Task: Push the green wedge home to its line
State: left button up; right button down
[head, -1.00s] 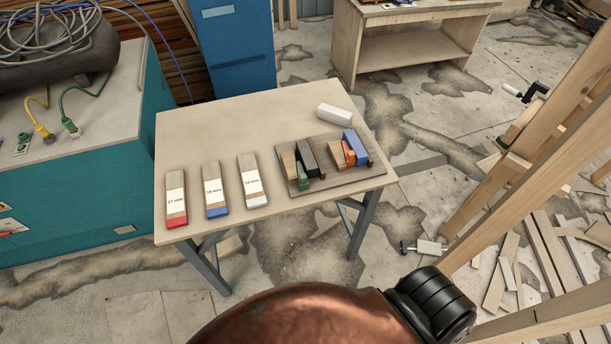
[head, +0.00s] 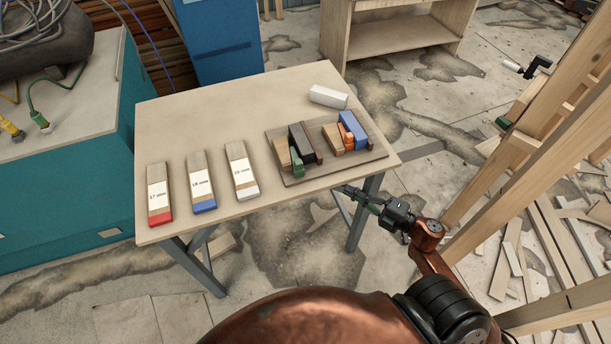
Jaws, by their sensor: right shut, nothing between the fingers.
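A small green piece (head: 297,162), wedge-like, stands among wooden and dark pieces at the left of a dark tray (head: 300,180) on the table. A second green patch (head: 503,123) shows on the wooden stringer frame (head: 540,110) at the right; its shape is too small to make out, and no line can be read there. My right gripper (head: 350,189) is shut and empty, pointing left just off the table's front right edge, apart from both green things. My left gripper is not in view.
Wooden offcuts (head: 510,245) lie on the floor by the frame. The table's back left is clear.

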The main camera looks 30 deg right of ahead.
jog(key=a+r+n+g+y, duration=0.1)
jog(key=a+r+n+y, duration=0.25)
jog(key=a+r, duration=0.2)
jog(key=shift+h, duration=0.45)
jog(key=x, duration=0.3)
jog(key=d+x, duration=0.1)
jog(key=x, duration=0.3)
jog(key=w+x, duration=0.1)
jog(key=x, duration=0.2)
jog(key=shift+w+f, duration=0.3)
jog(key=shift+f, duration=0.05)
jog(key=shift+w+d, duration=0.15)
jog(key=shift+w, duration=0.25)
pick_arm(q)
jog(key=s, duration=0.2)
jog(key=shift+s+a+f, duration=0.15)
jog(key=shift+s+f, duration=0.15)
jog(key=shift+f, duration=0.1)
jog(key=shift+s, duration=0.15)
